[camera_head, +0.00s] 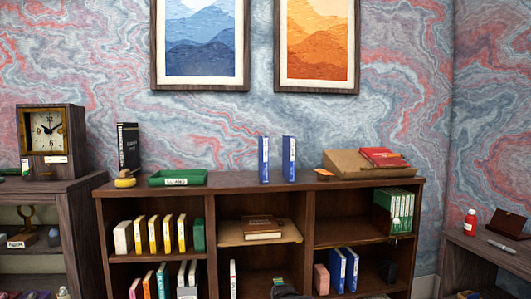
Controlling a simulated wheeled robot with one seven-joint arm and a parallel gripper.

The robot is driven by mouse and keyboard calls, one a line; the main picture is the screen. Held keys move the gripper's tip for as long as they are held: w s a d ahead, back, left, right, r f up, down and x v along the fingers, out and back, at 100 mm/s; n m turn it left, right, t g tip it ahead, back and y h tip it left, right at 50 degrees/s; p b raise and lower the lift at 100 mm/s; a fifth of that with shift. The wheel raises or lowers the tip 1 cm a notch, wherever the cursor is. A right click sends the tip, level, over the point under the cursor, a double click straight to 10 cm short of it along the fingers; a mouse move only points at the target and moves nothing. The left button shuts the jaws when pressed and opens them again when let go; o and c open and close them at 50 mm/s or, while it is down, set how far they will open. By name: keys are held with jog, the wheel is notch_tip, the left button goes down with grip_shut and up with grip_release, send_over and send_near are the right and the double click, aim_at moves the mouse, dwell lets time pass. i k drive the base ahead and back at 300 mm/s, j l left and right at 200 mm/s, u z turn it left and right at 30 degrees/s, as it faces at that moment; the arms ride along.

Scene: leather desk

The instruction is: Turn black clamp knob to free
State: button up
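I cannot make out a black clamp knob for certain. A small dark block-like thing (388,269) sits in the lower right compartment of the bookcase, too small to tell what it is. A dark upright piece (381,222) stands against the left side of the green binders (400,208) in the compartment above. A dark rounded shape (287,291) is cut off by the bottom edge, and I cannot tell what it is. My gripper is not in view.
The brown bookcase (310,187) carries a green tray (178,177), two blue books (277,160) and a sloped brown stand (345,167) with a red book (383,157). A clock (47,133) stands on the left cabinet. A red bottle (470,222) stands on the right desk.

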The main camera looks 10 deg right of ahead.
aim_at(393, 241)
jog(key=z, duration=1.3)
